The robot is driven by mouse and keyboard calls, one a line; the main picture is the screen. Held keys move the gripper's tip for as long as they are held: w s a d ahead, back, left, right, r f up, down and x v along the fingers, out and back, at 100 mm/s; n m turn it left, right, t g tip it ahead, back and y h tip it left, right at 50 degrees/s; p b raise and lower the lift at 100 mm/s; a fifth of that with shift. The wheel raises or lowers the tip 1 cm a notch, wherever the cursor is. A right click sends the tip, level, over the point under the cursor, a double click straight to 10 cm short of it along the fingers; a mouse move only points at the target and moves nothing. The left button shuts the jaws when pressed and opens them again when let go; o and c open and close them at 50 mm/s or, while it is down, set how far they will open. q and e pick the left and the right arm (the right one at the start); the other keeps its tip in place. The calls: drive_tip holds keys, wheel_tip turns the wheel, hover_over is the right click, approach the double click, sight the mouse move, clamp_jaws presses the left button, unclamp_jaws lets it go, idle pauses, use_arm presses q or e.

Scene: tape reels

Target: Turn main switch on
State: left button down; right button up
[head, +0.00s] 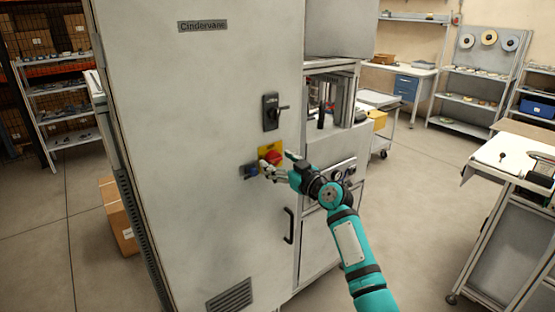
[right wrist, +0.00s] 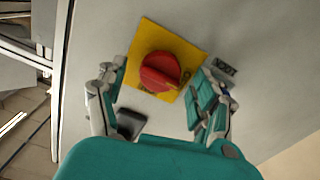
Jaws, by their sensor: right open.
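The main switch is a red rotary knob (head: 273,157) on a yellow square plate (head: 264,148), on the front of the tall grey cabinet. In the right wrist view the red knob (right wrist: 161,71) sits on the tilted yellow plate (right wrist: 188,52), between my open fingers. My right gripper (head: 264,170) is at the switch in the head view; in the right wrist view its fingers (right wrist: 160,105) stand either side of the plate. I cannot tell whether they touch the knob. My left gripper is not in view.
A black lever handle (head: 271,112) is on the cabinet (head: 200,110) above the switch. A dark pull handle (head: 289,226) is below right. A cardboard box (head: 119,218) stands on the floor at the left. A white-topped bench (head: 515,155) stands at the right, with open floor between.

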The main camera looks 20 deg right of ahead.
drive_tip(key=shift+w+a, duration=0.15)
drive_tip(key=shift+w, duration=0.2)
drive_tip(key=c, duration=1.2)
